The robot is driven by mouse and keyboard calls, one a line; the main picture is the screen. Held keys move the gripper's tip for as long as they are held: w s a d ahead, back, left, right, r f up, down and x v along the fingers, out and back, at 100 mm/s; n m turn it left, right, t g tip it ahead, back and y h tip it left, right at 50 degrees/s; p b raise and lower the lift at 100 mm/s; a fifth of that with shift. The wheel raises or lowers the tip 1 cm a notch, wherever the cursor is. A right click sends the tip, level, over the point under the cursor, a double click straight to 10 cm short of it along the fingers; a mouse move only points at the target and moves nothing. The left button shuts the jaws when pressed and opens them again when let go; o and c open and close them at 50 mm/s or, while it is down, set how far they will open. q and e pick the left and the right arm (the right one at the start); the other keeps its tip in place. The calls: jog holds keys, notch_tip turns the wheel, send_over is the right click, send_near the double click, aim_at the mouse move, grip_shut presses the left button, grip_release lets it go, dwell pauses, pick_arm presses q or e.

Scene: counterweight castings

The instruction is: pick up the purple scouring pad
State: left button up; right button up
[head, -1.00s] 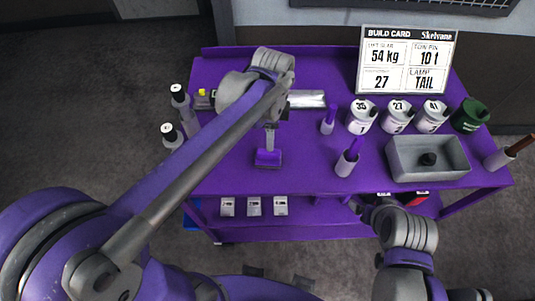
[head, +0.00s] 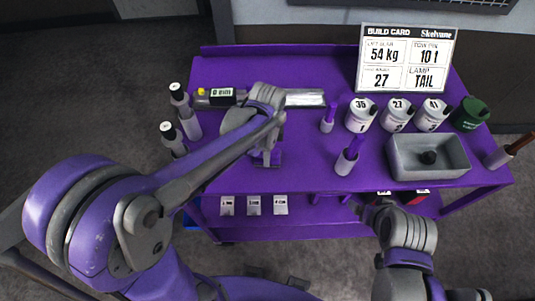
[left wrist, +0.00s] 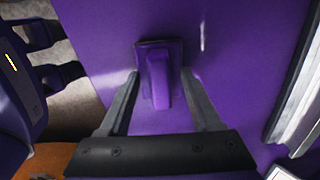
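The purple scouring pad (left wrist: 159,84) lies on the purple table top, a dark-edged base with a raised purple grip. In the head view, the pad (head: 275,159) is partly hidden by my left gripper (head: 266,155). In the left wrist view, my left gripper (left wrist: 160,75) is open, with one finger on each side of the pad and a visible gap at each side. I cannot tell the exact height of the fingertips above the table. My right gripper (head: 364,208) is low by the table's front edge, away from the pad; its fingers are too small to read.
Several labelled cups, including a white one (head: 361,115), stand at the right. A grey bin (head: 398,165) is in front of them. Bottles (head: 182,108) stand at the left, a silver bar (head: 304,98) behind.

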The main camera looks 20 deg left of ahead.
pick_arm(q)
grip_shut()
jog(key=shift+r, duration=0.1)
notch_tip(320, 180, up, 10)
jog(key=shift+f+p, duration=0.1)
jog(key=shift+p, duration=0.2)
dwell(0.4)
jog(key=c, duration=0.7)
grip_release()
grip_shut()
